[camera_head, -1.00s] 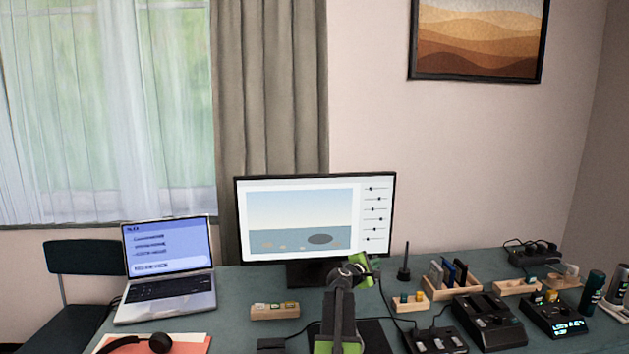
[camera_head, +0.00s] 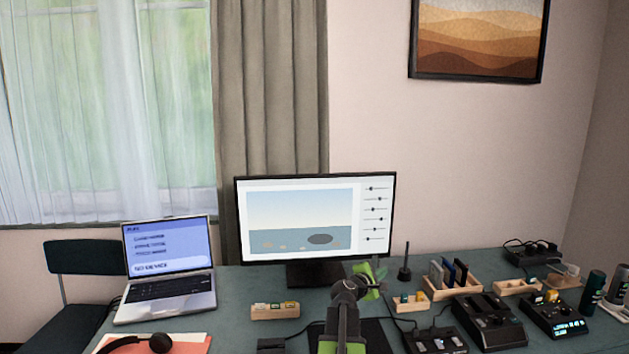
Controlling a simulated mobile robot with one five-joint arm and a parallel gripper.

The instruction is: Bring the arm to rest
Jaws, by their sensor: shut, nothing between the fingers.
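My arm rises from the bottom middle of the view, dark grey with green parts. My gripper (camera_head: 373,277) is at its upper end, in front of the lower right part of the monitor (camera_head: 315,258). It is shut and empty. The fingertips are small and partly hidden by my arm's dark joint. The gripper appears apart from the things on the desk (camera_head: 230,295).
A laptop (camera_head: 168,290) and headphones (camera_head: 158,343) are at left. A small wooden box (camera_head: 275,311) lies left of my arm. A wooden rack (camera_head: 452,290) and dark control boxes (camera_head: 490,322) crowd the right side.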

